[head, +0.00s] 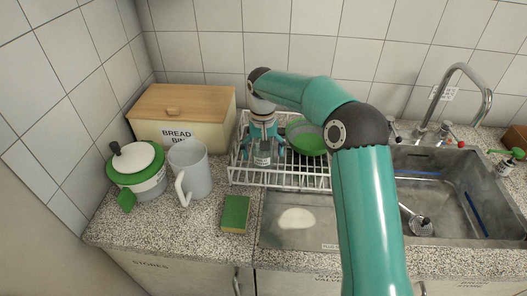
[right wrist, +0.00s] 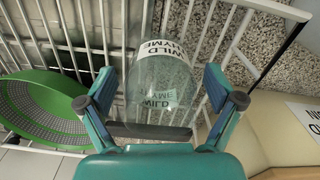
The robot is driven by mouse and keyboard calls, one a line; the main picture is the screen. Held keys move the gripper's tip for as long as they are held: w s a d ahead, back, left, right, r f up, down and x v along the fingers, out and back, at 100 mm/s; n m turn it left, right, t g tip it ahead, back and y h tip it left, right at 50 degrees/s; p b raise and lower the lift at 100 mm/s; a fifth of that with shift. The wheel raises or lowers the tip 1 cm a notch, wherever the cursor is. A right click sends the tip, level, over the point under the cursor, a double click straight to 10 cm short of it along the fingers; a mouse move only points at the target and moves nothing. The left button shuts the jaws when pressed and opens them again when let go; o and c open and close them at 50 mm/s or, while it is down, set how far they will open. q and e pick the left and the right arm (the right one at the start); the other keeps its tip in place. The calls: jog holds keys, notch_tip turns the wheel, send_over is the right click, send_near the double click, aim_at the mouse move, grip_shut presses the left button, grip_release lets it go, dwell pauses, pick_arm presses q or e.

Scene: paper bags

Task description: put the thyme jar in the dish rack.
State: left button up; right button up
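The thyme jar (head: 263,158) is clear glass with a white label, in the left part of the white wire dish rack (head: 285,180). In the right wrist view the jar (right wrist: 160,75) shows "WILD THYME" on its label, with rack wires (right wrist: 105,30) behind and beside it. My right gripper (head: 264,140) points down over the jar. In the right wrist view its fingers (right wrist: 160,88) are spread on both sides of the jar, with gaps showing, so it looks open. The jar's contact with the rack floor is hard to see. My left gripper is out of view.
The sink (head: 440,190) is right; my arm crosses in front.

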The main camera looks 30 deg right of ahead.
notch_tip(320, 180, up, 12)
jog(key=p, duration=0.1)
dwell(0.7)
dwell(0.4)
